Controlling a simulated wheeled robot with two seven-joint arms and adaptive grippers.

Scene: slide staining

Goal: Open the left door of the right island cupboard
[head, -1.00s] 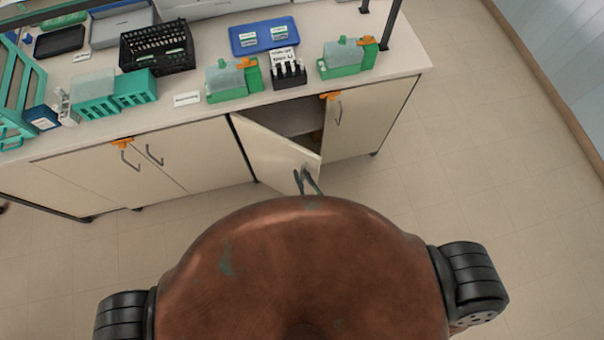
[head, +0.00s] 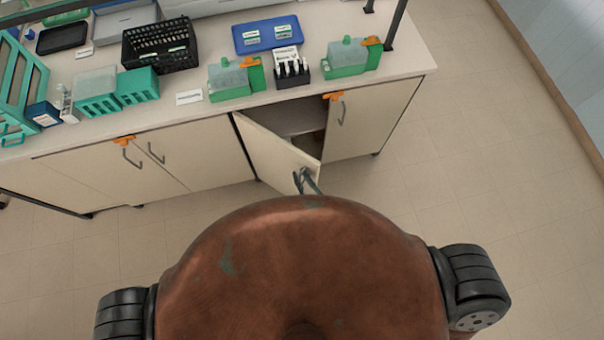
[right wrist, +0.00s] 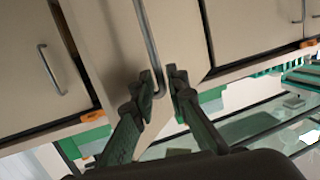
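The left door (head: 276,155) of the right island cupboard stands partly open, swung out from its left edge. A dark gap and part of the inside (head: 305,135) show behind it. My right gripper (head: 306,181) is at the door's free edge, partly hidden by my own body. In the right wrist view, its two fingers (right wrist: 164,84) are closed around the door's grey bar handle (right wrist: 147,40). My left gripper is in neither view.
The cupboard's right door (head: 362,118) is closed, with an orange piece at its top. The closed left cupboard (head: 140,165) is beside it. The counter above holds a black basket (head: 158,48), green containers (head: 345,57) and a blue tray (head: 267,35). The floor (head: 500,190) at right is clear.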

